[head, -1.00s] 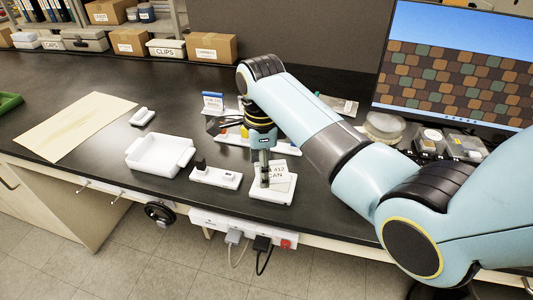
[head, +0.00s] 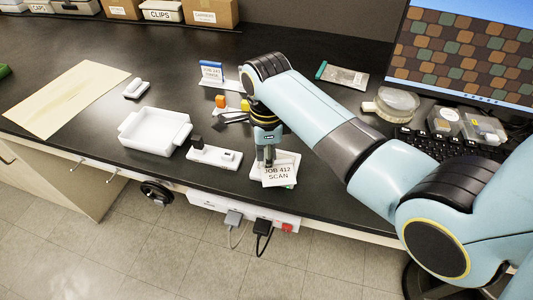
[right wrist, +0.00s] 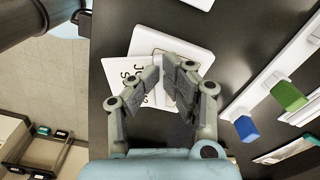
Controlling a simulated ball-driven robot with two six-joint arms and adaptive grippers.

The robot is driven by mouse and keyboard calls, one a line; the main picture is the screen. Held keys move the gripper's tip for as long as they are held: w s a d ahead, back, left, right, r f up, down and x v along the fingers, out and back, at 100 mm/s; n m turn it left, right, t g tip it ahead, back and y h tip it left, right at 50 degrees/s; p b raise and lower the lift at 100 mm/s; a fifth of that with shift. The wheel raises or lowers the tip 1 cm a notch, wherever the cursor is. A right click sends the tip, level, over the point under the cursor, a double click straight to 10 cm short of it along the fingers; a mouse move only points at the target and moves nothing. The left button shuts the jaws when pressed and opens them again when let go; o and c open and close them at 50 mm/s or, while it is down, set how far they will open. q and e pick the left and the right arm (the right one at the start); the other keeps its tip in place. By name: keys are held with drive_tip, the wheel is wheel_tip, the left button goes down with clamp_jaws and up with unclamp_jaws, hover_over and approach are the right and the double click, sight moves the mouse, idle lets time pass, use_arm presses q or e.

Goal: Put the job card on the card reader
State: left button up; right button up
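The job card (head: 279,173) is white, with the words JOB 412 SCAN. It is at the white card reader (head: 255,179), over its front right part and slightly past the front edge. In the right wrist view the card (right wrist: 122,83) overlaps the reader (right wrist: 196,47). My right gripper (head: 267,163) points down at the card's upper part. In the right wrist view its fingertips (right wrist: 164,64) come together at the card and hide part of the print. Whether the card lies fully flat is unclear. My left gripper is not in view.
A white device with a black block (head: 216,157) stands left of the reader, and a white tray (head: 155,133) beyond it. Petri dishes (head: 396,103) and a keyboard (head: 450,147) are at the right. The table's front edge is close.

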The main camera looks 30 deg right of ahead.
drive_tip(key=o, duration=1.2)
drive_tip(key=shift+c, duration=0.2)
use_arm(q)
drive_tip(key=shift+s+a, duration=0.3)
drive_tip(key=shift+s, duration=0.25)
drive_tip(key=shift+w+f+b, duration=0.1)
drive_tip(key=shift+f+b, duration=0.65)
use_arm(e)
wheel_tip(320, 180, up, 12)
